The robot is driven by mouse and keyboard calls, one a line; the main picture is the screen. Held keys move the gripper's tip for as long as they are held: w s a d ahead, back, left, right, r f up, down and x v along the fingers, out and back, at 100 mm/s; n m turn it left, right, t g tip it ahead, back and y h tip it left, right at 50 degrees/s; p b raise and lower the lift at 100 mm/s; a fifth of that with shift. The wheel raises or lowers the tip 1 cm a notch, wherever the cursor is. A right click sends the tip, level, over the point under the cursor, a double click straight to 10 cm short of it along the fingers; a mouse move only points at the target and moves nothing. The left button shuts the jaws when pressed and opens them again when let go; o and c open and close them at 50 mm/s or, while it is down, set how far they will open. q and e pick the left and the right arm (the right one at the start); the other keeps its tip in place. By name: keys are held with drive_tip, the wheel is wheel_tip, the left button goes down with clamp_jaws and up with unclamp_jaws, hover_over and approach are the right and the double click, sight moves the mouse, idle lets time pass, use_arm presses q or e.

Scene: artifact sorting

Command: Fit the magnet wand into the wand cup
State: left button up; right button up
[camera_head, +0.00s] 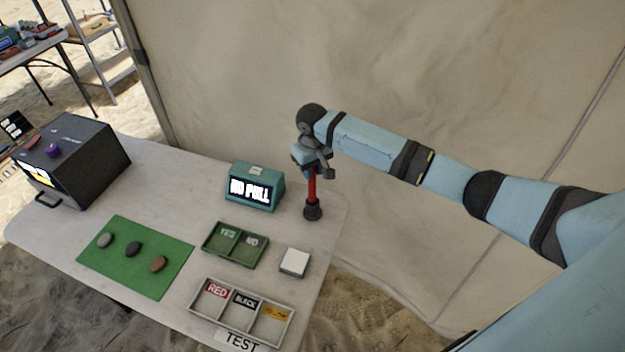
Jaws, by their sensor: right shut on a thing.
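My right gripper (316,168) is shut on the magnet wand (311,190), a red upright rod, near the table's back right edge. The gripper is at the rod's upper end and hides its top. The wand cup (313,212), small and dark, stands on the table directly under the wand. The rod's lower end meets the dark shape of the cup; I cannot tell how far inside it is. My left gripper is not in view.
A teal display box (255,188) reading "NO PULL" stands just left of the wand. A green YES/NO tray (236,263), a white block (294,262), a labelled sorting tray (240,318) and a green mat (120,273) with three stones lie in front. A dark box (95,165) stands at left.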

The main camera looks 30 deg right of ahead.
sight(312, 183)
wheel_tip(312, 183, down, 4)
drive_tip(key=shift+f, duration=0.2)
drive_tip(key=o, duration=0.8)
drive_tip(key=shift+f, duration=0.1)
drive_tip(key=shift+o, duration=0.2)
